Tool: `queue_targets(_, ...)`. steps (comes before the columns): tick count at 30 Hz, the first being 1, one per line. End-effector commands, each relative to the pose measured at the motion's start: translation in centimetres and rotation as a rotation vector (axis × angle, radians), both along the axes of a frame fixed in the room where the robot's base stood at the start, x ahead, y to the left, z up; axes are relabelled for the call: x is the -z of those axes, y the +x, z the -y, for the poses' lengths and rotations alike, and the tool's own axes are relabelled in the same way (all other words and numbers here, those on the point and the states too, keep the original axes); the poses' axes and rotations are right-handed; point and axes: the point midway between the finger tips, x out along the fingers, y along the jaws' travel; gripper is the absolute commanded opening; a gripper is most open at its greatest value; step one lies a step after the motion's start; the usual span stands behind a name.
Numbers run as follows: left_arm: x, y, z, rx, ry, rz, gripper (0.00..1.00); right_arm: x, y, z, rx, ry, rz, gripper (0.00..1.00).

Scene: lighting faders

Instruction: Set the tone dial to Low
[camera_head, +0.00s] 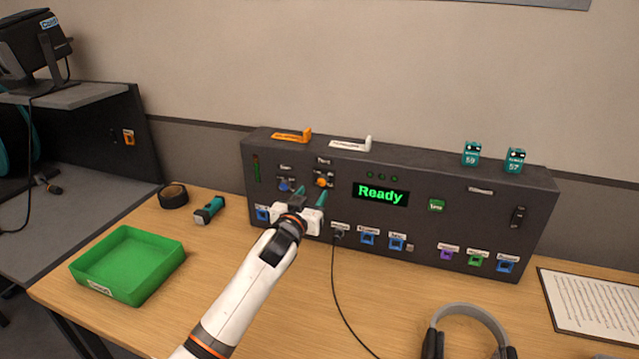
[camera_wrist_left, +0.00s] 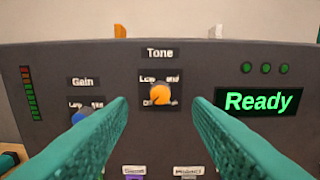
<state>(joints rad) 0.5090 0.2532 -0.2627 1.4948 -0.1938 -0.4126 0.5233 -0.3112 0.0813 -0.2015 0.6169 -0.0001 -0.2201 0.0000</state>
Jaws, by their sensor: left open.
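The tone dial is an orange knob (camera_head: 322,182) on the front of a dark panel (camera_head: 470,215), under a "Tone" label. In the left wrist view the orange knob (camera_wrist_left: 160,94) sits near the middle, between my fingers. Small labels surround it, but their words are too blurred to read fully, and its exact setting cannot be told. My left gripper (camera_head: 309,193) is open, with teal fingers just in front of the panel around the line of the knob, not visibly touching it. A blue gain knob (camera_head: 284,185) is left of it. My right gripper is not in view.
A green screen (camera_head: 380,194) reads "Ready". A green tray (camera_head: 128,262), a flashlight (camera_head: 209,210) and a black roll (camera_head: 173,196) lie left on the table. Headphones (camera_head: 468,315) and a paper sheet (camera_head: 595,300) lie right. A cable (camera_head: 336,295) hangs from the panel.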

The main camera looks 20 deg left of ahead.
Motion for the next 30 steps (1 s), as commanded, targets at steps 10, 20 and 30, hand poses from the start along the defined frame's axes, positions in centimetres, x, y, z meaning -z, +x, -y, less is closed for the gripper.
queue_targets(10, 0.0, 5.2, 0.2, -0.001, -0.001, -0.001, 0.46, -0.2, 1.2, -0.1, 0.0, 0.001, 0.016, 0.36)
queue_targets(20, 0.0, 6.3, 0.3, 0.0, 0.0, -0.001, 0.46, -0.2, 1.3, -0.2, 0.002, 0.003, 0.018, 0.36)
queue_targets(30, 0.0, 6.2, 0.3, 0.0, 0.0, -0.001, 0.15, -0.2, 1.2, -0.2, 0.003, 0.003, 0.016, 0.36)
